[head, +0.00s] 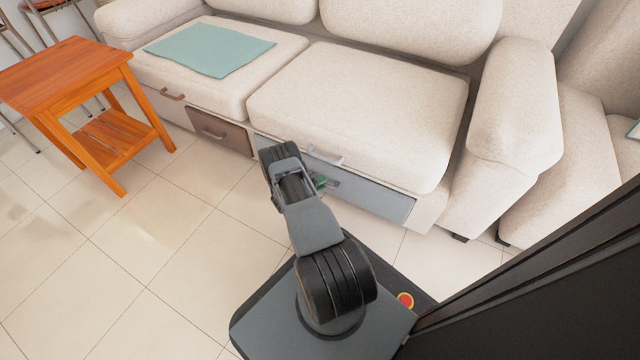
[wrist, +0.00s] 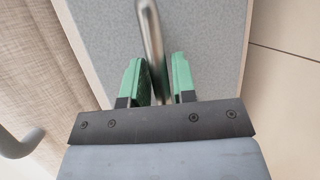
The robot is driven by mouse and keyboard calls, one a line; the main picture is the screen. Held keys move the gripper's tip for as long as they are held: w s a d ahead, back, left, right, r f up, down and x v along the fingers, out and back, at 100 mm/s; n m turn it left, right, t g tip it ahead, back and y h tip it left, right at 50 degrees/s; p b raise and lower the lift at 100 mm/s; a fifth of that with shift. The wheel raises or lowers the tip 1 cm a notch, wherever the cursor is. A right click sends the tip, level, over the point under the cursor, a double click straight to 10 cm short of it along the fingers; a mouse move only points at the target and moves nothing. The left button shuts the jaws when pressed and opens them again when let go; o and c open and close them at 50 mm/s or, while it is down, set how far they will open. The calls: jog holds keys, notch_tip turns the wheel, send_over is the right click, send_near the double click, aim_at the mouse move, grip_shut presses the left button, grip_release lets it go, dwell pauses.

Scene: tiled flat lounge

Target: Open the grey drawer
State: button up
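The grey drawer (head: 378,199) is in the base of the beige sofa, under the right seat cushion. Its flat grey front also fills the middle of the wrist view (wrist: 205,50). A metal bar handle (wrist: 151,35) stands out from this front. My gripper (wrist: 160,80) has green fingers on either side of the bar. In the head view my gripper (head: 321,183) is at the drawer front, partly hidden by my arm. I see no clear gap around the drawer front.
Another pale handle (head: 325,157) sits just above my gripper; a rounded grey handle (wrist: 15,143) shows in the wrist view. A brown drawer (head: 219,132) is to the left. An orange wooden side table (head: 75,75) stands further left. The tiled floor (head: 150,225) before the sofa is clear.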

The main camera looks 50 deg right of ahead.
grip_shut()
jog(key=shift+a, duration=0.15)
